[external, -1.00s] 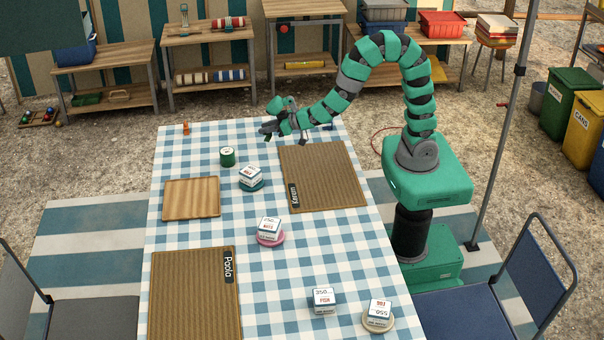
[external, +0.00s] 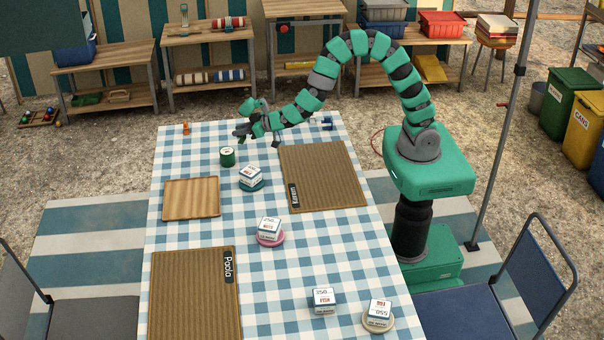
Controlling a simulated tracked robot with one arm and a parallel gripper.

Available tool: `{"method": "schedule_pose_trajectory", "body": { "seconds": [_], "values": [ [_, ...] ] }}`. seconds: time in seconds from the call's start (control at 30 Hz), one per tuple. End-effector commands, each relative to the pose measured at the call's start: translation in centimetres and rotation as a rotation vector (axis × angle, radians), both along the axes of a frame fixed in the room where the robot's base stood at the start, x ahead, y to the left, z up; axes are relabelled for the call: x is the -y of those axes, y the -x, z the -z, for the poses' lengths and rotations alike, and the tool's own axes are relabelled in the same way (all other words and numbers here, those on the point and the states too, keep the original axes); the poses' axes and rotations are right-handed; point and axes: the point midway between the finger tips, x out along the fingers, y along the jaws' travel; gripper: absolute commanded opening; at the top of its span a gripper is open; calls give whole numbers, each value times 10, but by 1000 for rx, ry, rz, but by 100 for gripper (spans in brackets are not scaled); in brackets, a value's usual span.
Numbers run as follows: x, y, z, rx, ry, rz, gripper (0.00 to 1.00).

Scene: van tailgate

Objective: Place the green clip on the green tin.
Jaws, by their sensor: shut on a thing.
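The green tin (external: 227,157) stands upright on the checked tablecloth near the far left, with a pale label on its lid. My gripper (external: 240,134) is above the table, behind and slightly right of the tin and apart from it. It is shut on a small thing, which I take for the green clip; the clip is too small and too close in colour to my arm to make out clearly. No green clip shows lying on the table.
A labelled box on a teal coaster (external: 251,184) stands right of the tin. An orange clip (external: 186,128) and a blue clip (external: 327,123) are at the far edge. A wooden board (external: 191,199) and a ribbed mat (external: 322,176) flank the middle. More boxes stand nearer.

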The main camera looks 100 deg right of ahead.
Motion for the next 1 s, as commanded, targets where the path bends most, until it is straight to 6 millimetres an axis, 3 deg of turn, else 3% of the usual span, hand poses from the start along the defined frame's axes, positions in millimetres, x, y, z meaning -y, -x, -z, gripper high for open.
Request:
{"method": "schedule_pose_trajectory", "body": {
  "seconds": [0.1,0.3,0.57,0.8,1.0],
  "values": [
    [4,-22,4,1,0,1,3],
    [7,-48,5,0,-1,0,3],
    [9,-60,6,2,1,0,3],
    [9,-60,39,-2,-3,0,3],
    [9,-60,40,1,-1,-1,3]
  ]
}}
